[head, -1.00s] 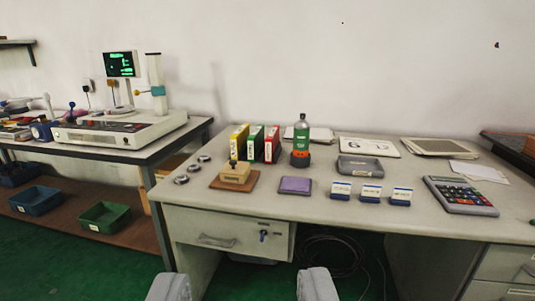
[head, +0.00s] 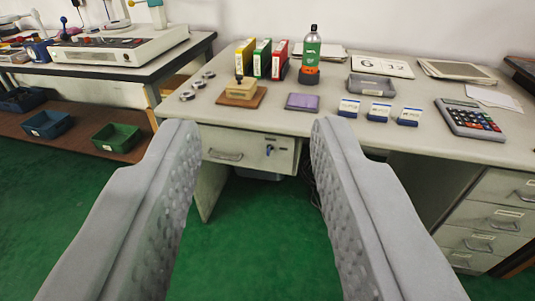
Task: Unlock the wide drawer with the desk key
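The wide drawer (head: 230,147) is closed under the left part of the desk (head: 330,120), with a pull handle at its lower left. A small blue-headed key (head: 269,149) sits at the lock on the drawer front's right side; I cannot tell how it is turned. My gripper (head: 256,122) is open, its two grey fingers spread wide with nothing between them. In the picture the fingers flank the drawer front, and the key shows between them. I see no contact with the drawer or key.
On the desk are a wooden stamp block (head: 242,90), colored binders (head: 262,59), a bottle (head: 311,48), a purple pad (head: 302,101), label stands (head: 378,112) and a calculator (head: 470,119). More drawers (head: 490,215) stand at right. The green floor (head: 255,225) before the desk is clear.

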